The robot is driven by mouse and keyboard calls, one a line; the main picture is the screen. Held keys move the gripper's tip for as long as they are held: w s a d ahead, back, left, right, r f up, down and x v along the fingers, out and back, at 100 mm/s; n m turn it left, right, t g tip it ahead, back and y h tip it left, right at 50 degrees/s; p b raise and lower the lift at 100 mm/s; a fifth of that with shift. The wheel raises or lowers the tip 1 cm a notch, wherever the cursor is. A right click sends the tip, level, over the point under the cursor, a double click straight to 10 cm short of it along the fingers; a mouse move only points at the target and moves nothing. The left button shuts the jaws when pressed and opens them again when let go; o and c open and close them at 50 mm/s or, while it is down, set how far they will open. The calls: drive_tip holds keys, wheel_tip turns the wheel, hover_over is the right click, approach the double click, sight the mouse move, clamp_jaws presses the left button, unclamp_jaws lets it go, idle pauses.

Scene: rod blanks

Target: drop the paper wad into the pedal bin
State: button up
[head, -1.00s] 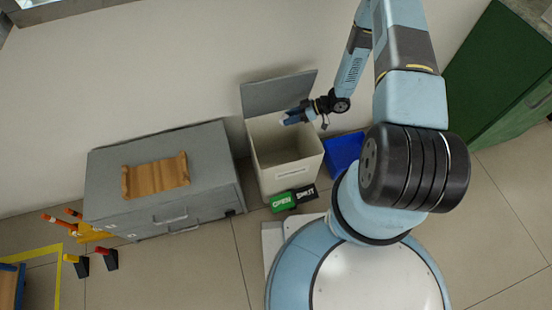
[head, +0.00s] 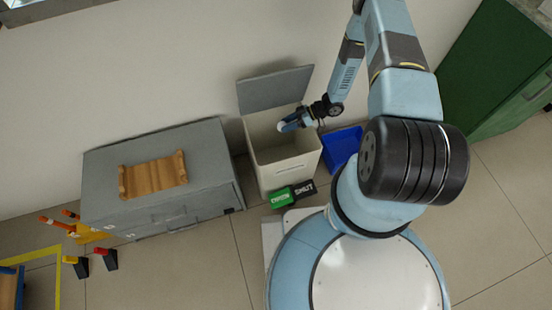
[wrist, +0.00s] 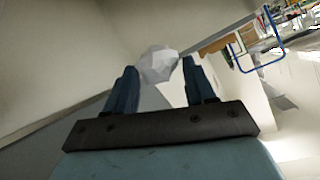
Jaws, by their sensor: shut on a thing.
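The white paper wad (wrist: 158,65) is pinched between the two blue fingers of my gripper (wrist: 160,80) in the wrist view. In the head view my gripper (head: 284,126) is over the open top of the pedal bin (head: 291,176), and the wad shows only as a small pale spot at the fingertips. The bin is pale, with its grey lid (head: 275,90) raised against the wall. A green OPEN pedal (head: 281,197) and a black SHUT pedal (head: 304,189) are at its front foot.
A grey cabinet (head: 210,160) with a wooden tray (head: 153,175) on top stands left of the bin. A blue box (head: 342,148) stands close on its right. A green cabinet (head: 495,75) is at the far right.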

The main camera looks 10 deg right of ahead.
drive_tip(key=o, duration=1.1)
drive_tip(key=shift+d, duration=0.1)
drive_tip(key=v, duration=1.3)
drive_tip(key=shift+d+r, duration=0.1)
drive_tip(key=shift+d, duration=0.1)
